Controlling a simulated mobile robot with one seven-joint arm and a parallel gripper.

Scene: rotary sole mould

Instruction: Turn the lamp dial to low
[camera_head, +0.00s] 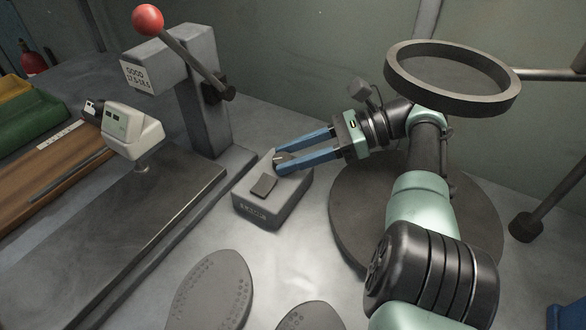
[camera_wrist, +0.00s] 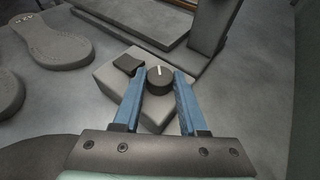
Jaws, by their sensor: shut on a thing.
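The lamp control is a grey box (camera_head: 262,212) on the table, with a dark rocker-like switch (camera_head: 264,186) on its top and faint lettering on its front. The dial (camera_wrist: 159,79) is a round black knob with a white pointer line, seen on the box in the wrist view; the line points roughly away from me, tilted slightly left. My gripper (camera_head: 278,164) has blue fingers that reach onto the box top. In the wrist view the fingers (camera_wrist: 160,80) stand on either side of the dial, shut on it. In the head view the fingers mostly hide the dial.
A grey press (camera_head: 203,110) with a red-ball lever (camera_head: 148,20) stands left of the box. A large ring (camera_head: 455,75) hangs above my arm, over a dark round disc (camera_head: 345,215). Sole shapes (camera_head: 212,290) lie in front. A small white device (camera_head: 133,132) stands at left.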

